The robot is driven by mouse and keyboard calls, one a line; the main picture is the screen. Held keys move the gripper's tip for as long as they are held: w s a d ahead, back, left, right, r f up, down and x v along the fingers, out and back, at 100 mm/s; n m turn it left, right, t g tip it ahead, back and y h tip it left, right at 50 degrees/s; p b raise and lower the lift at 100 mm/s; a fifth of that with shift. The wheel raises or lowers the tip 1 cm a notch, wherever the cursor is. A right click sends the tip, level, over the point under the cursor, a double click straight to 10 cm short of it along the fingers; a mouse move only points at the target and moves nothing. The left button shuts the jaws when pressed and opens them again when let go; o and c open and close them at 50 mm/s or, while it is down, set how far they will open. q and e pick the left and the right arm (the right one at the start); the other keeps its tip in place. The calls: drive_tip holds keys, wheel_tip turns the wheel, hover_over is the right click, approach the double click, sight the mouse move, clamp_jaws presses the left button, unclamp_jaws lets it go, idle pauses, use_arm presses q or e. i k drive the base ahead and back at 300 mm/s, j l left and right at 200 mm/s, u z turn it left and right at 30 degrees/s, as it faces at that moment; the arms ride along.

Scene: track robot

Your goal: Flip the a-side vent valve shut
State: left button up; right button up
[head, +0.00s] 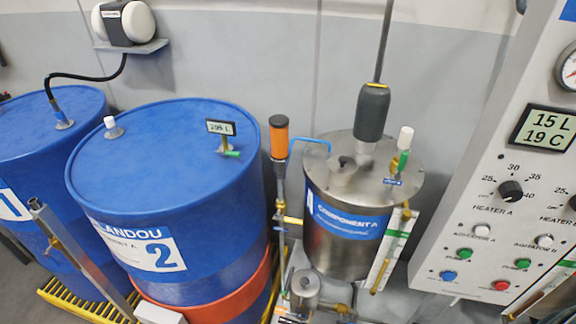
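The steel tank labelled "COMPONENT A" (333,249) stands right of the middle. On the right of its lid is a small valve with a green lever (403,161), a white cap (405,138) above it and a small blue tag (393,182) below. The lever looks roughly upright; the tag is too small to read. I cannot tell for certain from the lever whether the valve is open or shut. Neither of my grippers shows in the head view.
Blue drum 2 (155,150) and drum 1 (50,125) stand left. An orange-topped pipe (279,140) rises left of the tank. A grey agitator motor (373,110) stands on the lid. The control panel (490,215) is close on the right. A slanted metal pipe (85,265) crosses lower left.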

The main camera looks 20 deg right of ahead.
sight(404, 154)
drive_tip(key=z, duration=1.35)
